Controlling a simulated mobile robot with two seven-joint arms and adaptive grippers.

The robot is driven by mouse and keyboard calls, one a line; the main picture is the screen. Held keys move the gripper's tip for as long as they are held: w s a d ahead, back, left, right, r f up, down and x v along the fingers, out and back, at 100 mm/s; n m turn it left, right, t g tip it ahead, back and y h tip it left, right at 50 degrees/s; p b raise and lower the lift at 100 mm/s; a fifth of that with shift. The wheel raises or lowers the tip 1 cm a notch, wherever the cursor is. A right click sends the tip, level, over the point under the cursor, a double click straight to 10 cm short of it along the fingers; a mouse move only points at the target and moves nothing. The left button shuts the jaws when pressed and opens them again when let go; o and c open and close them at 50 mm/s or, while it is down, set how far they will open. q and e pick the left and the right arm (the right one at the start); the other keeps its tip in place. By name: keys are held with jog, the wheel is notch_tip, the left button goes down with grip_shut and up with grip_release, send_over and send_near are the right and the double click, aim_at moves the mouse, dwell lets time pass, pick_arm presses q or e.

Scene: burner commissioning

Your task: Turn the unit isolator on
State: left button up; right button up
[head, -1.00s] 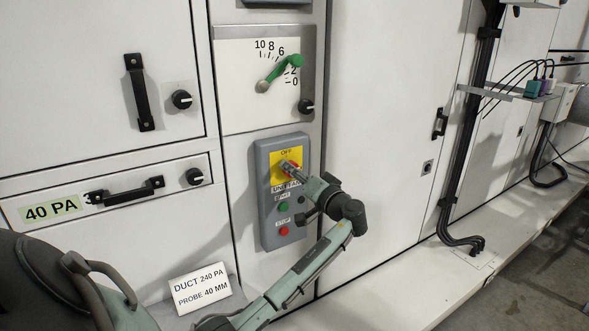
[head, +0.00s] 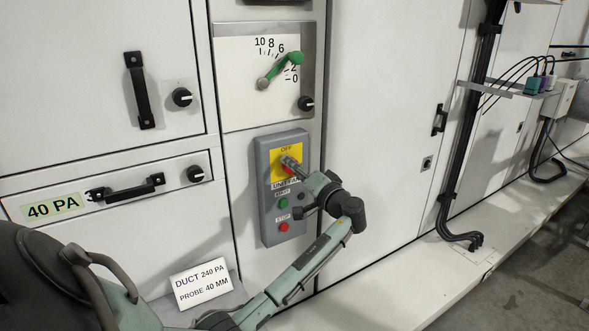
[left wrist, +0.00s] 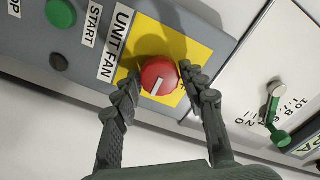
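The unit isolator is a red round knob (left wrist: 160,76) with a white mark, on a yellow plate (left wrist: 172,48). In the wrist view the mark points down, along the direction of the UNIT FAN lettering. In the head view the plate (head: 272,164) has OFF at its top, and the knob is partly hidden. My left gripper (left wrist: 161,72) has one finger on each side of the knob, close against it; it also shows in the head view (head: 291,165). It looks shut on the knob, though the contact is partly hidden. My right gripper is not in view.
Below the isolator, the grey box (head: 262,210) carries a green START button (head: 283,202) and a red STOP button (head: 284,227). A green-handled lever (head: 288,62) and scale sit above. A sign (head: 202,285) stands lower left. Black cables (head: 465,120) run down the wall right.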

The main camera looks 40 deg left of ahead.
pick_arm(q)
jog(key=shift+o, duration=1.1)
jog(key=shift+d, duration=0.1)
jog(key=v, duration=1.2)
